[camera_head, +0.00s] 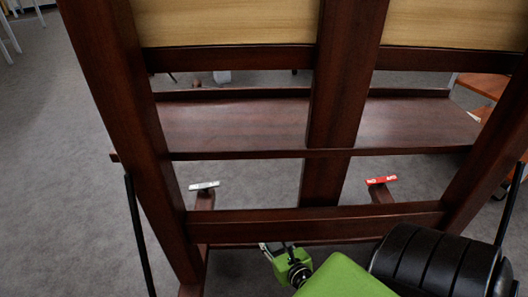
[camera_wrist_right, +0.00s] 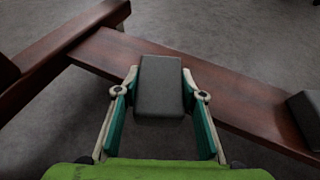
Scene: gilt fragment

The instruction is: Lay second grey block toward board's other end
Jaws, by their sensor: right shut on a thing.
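In the right wrist view, my right gripper (camera_wrist_right: 160,78) is shut on a grey block (camera_wrist_right: 160,95), with one finger on each side of it. The block is over a dark reddish-brown wooden board (camera_wrist_right: 240,106); I cannot tell whether it touches the board. Another grey block (camera_wrist_right: 306,114) is on the board at the right edge of the view, partly cut off. In the head view, my right gripper (camera_head: 266,249) is low in the middle, by the lower wooden bar, and no grey block can be made out there. My left gripper is not in view.
A large dark wooden frame (camera_head: 345,90) with pale panels (camera_head: 225,22) stands in front of me, with a wide wooden ledge (camera_head: 235,125) behind its posts. Small white (camera_head: 204,185) and red (camera_head: 381,180) pieces sit low behind it. Grey carpet (camera_head: 60,160) lies clear at left.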

